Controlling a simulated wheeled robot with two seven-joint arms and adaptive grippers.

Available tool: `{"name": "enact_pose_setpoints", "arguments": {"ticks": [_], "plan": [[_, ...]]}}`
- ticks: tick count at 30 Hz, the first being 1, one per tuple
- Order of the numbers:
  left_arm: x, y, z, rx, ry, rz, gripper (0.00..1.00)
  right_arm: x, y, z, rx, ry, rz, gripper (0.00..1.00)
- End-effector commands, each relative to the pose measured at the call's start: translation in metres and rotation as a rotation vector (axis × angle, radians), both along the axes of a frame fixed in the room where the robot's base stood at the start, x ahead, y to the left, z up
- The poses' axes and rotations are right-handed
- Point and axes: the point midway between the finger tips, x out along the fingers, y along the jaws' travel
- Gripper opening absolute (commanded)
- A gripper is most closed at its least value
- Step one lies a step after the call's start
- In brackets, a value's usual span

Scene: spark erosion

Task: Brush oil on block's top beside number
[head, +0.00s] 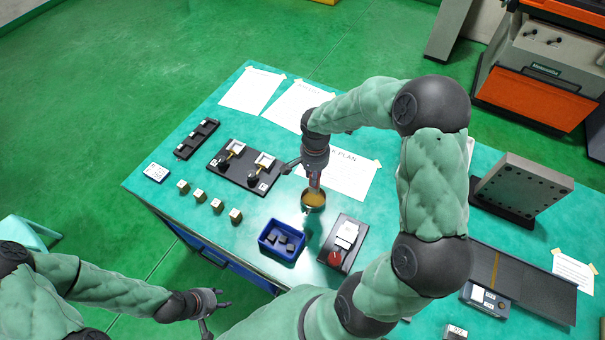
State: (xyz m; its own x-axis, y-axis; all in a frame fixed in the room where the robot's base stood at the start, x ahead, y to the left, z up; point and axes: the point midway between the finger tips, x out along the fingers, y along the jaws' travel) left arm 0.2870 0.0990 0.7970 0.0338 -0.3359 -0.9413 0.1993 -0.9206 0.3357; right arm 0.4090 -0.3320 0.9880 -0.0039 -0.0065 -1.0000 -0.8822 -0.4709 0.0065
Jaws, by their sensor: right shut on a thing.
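Several small brass blocks with pale tops stand in a row on the green table; the nearest block (235,215) is at the right end. Any numbers on them are too small to read. A round dish of amber oil (315,200) stands to the right of the row. My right gripper (311,185) is directly over the dish, shut on a thin tool, apparently the brush, mostly hidden by the fingers; its tip shows near the dish. My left gripper (215,316) is open and empty, low at the table's front edge.
A blue bin (283,256) with dark pieces stands in front of the dish. A dark board with a red knob (335,258) is right of it. A black fixture (226,177) with two clamps and a black rack (186,151) lie behind the blocks. Paper sheets (252,90) lie at the back.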

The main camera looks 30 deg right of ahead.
Motion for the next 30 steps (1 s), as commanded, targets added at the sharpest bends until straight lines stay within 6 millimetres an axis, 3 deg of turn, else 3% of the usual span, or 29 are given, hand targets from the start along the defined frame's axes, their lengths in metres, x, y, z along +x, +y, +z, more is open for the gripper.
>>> {"name": "enact_pose_setpoints", "arguments": {"ticks": [8, 24, 30], "plan": [[0.000, 0.000, 0.001, 0.000, 0.000, 0.000, 0.40, 0.000, -0.008, -0.010, 0.005, 0.001, -0.012, 0.00], [0.000, 0.000, -0.025, 0.000, 0.001, 0.000, 0.40, 0.000, -0.008, -0.056, 0.003, 0.002, -0.011, 0.00], [0.000, 0.000, -0.029, 0.000, 0.000, 0.000, 0.40, 0.000, -0.008, -0.065, 0.004, 0.001, -0.012, 0.00]]}}
